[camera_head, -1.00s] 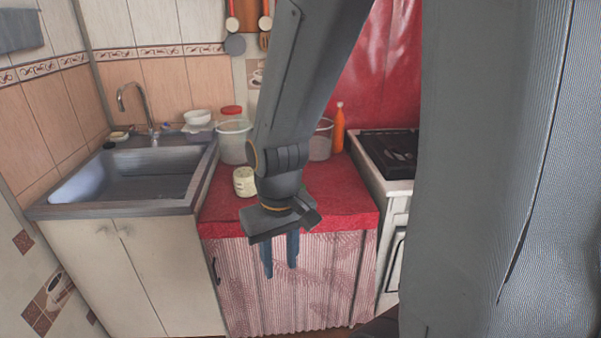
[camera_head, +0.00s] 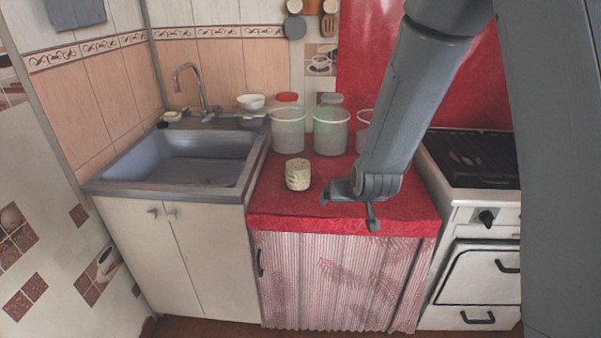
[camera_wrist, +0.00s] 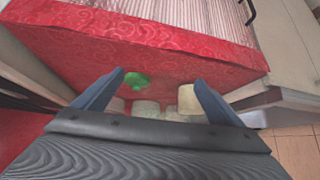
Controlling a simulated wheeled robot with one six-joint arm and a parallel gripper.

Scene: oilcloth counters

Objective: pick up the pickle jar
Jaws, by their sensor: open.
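A small pale, squat jar with a speckled side (camera_head: 298,174), which looks like the pickle jar, stands upright on the red counter (camera_head: 285,212), left of my gripper (camera_head: 350,208). In the wrist view a pale jar (camera_wrist: 190,100) shows beside the right finger, partly hidden by it. My gripper (camera_wrist: 158,88) is open, with nothing between its fingers, and hangs near the front part of the counter. It is apart from the jar in the head view.
Clear tubs (camera_head: 288,130) stand along the back of the counter. A sink (camera_head: 190,160) is left, a stove (camera_head: 472,165) right. A small green object (camera_wrist: 137,80) lies on the cloth in the wrist view. The counter's front left is clear.

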